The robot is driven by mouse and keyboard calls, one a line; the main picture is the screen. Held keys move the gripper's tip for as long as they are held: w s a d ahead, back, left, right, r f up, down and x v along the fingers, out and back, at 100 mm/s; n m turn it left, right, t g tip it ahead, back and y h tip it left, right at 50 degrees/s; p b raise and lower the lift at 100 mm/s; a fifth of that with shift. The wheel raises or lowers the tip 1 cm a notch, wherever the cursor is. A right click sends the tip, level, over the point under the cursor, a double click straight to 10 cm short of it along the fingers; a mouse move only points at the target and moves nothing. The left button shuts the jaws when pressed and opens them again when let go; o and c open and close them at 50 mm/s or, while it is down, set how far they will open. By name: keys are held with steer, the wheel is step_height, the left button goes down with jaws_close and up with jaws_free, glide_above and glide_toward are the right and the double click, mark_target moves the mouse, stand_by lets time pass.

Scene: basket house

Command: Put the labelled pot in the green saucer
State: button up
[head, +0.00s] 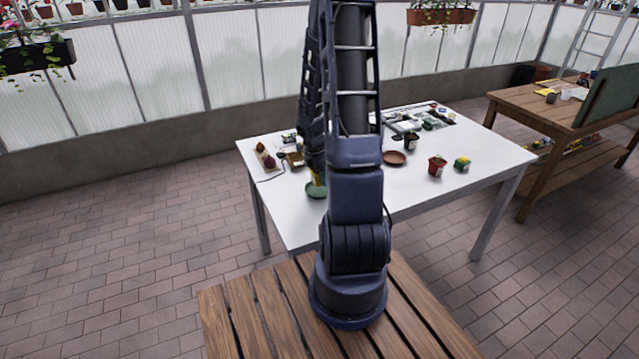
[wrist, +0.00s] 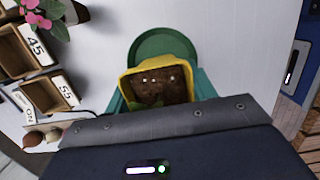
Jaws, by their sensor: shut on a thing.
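A square yellow pot (wrist: 178,62) filled with dark soil is between the teal fingers of my gripper (wrist: 162,90), which is shut on it. No label shows on the sides I can see. The round green saucer (wrist: 152,43) lies on the white table, partly hidden behind the pot in the wrist view. In the head view, the saucer (head: 316,191) is near the table's front left edge, and a bit of the yellow pot (head: 319,178) shows just above it. I cannot tell whether the pot touches the saucer. My arm hides most of the gripper in the head view.
Numbered wooden boxes (wrist: 22,52) stand left of the green saucer. The table's front right is clear.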

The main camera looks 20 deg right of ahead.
mark_target(319, 183)
steer(key=shift+f, duration=1.9)
steer(key=o, duration=0.8)
steer(key=shift+f, duration=0.1)
steer(key=r, duration=0.4)
steer(key=a+r, duration=0.1)
steer(key=r, duration=0.3)
steer(key=a+r, duration=0.1)
steer(key=r, duration=0.3)
steer(key=shift+r, duration=0.3)
steer(key=s+a+r+m+t, duration=0.1)
steer(key=s+a+r+m, duration=0.2)
steer(key=s+r+m, duration=0.3)
steer(key=s+a+r+m+t+y, duration=0.1)
steer(key=s+a+r+m+t, duration=0.1)
steer(key=s+a+r+m, duration=0.2)
steer(key=s+a+r+m+t, duration=0.1)
steer(key=s+a+r+m, duration=0.3)
steer(key=s+r+m, duration=0.4)
steer(key=shift+s+a+r+t+y, duration=0.15)
steer(key=shift+s+r, duration=0.35)
steer(key=shift+r, duration=0.7)
steer(key=shift+s+r+t+y, duration=0.1)
steer(key=shift+s+r, duration=0.45)
steer(key=shift+r, duration=0.65)
steer(key=shift+s+a+r+t+y, duration=0.15)
steer(key=shift+s+r, duration=0.35)
steer(key=shift+r, duration=0.7)
